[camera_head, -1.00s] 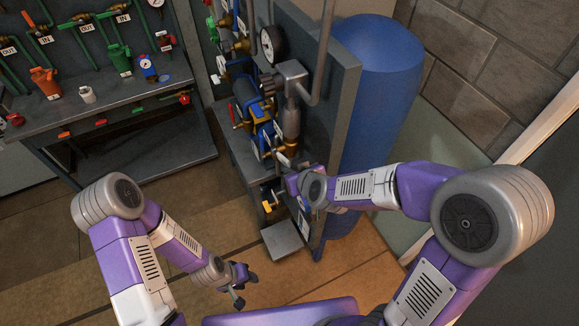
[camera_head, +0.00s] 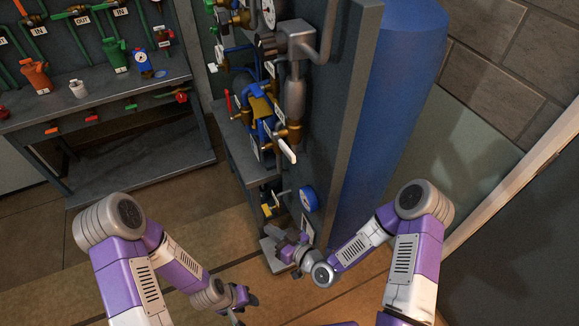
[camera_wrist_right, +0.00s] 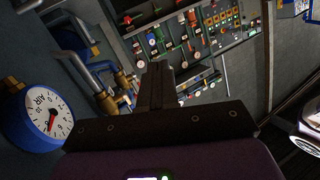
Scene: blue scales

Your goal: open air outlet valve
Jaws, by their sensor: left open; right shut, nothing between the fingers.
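A blue-rimmed gauge (camera_head: 308,198) sits low on the grey panel; in the right wrist view this gauge (camera_wrist_right: 43,116) reads AIR. A valve with a long pale handle (camera_head: 286,150) hangs above it on a brass fitting. A small valve with a yellow part (camera_head: 267,210) is left of the gauge. I cannot tell which valve is the air outlet. My right gripper (camera_head: 284,243) is shut and empty, below the gauge, apart from the valves; its closed fingers (camera_wrist_right: 158,86) show in the wrist view. My left gripper (camera_head: 241,302) is open and empty, low over the floor.
The grey panel (camera_head: 345,110) and blue tank (camera_head: 405,90) stand right of the valves. A workbench (camera_head: 130,165) with several valves and fittings is at the left. A grey foot plate (camera_head: 272,254) is near my right gripper.

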